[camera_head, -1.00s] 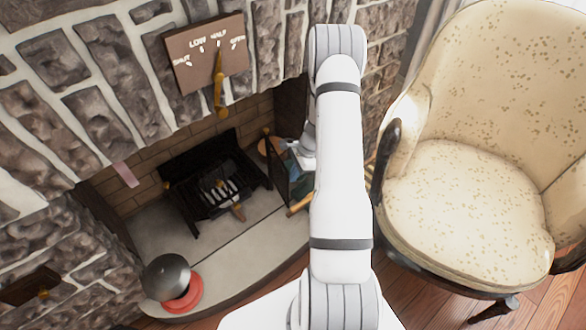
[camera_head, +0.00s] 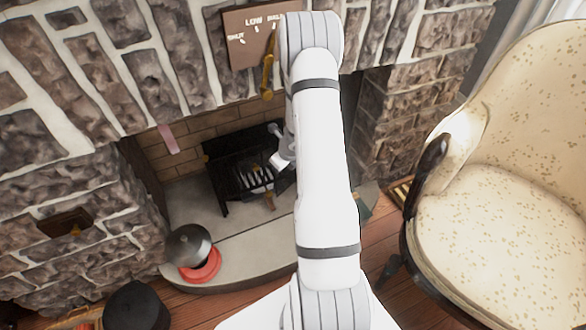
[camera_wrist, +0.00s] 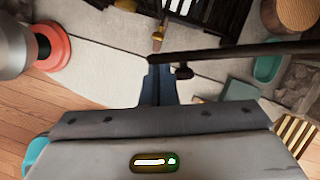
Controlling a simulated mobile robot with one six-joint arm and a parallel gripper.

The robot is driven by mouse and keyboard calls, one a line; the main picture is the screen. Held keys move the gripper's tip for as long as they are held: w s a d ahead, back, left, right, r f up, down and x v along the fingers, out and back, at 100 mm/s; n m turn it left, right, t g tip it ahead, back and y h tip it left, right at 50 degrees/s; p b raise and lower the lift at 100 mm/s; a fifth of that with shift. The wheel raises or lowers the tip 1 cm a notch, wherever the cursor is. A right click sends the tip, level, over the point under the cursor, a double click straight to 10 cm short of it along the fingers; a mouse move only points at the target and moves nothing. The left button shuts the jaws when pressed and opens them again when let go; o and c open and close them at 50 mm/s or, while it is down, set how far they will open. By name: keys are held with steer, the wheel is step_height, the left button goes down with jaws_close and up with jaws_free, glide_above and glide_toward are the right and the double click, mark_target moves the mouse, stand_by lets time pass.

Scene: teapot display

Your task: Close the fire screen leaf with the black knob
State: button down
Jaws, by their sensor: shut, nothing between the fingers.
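In the wrist view the fire screen leaf (camera_wrist: 240,52) shows edge-on from above as a dark bar running from the middle to the right edge. Its black knob (camera_wrist: 184,72) sits near the bar's left end, on the side facing me. My gripper (camera_wrist: 158,76) is shut and empty, its fingertips at the leaf's left end just left of the knob. I cannot tell whether they touch the leaf. In the head view my arm hides the leaf, the knob and the fingertips.
A black grate (camera_head: 235,175) stands in the fireplace behind the leaf. A grey domed object (camera_head: 188,246) on a red base (camera_head: 207,272) sits on the hearth (camera_head: 245,248) at left. A cream armchair (camera_head: 490,220) stands at right. A brass lever (camera_head: 268,75) hangs above.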

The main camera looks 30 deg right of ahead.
steer(key=shift+w+a+p, duration=0.2)
steer(key=shift+w, duration=0.4)
steer(key=shift+w+a+p, duration=0.15)
steer(key=shift+w+a, duration=0.05)
steer(key=shift+w, duration=0.4)
steer(key=shift+r, duration=0.15)
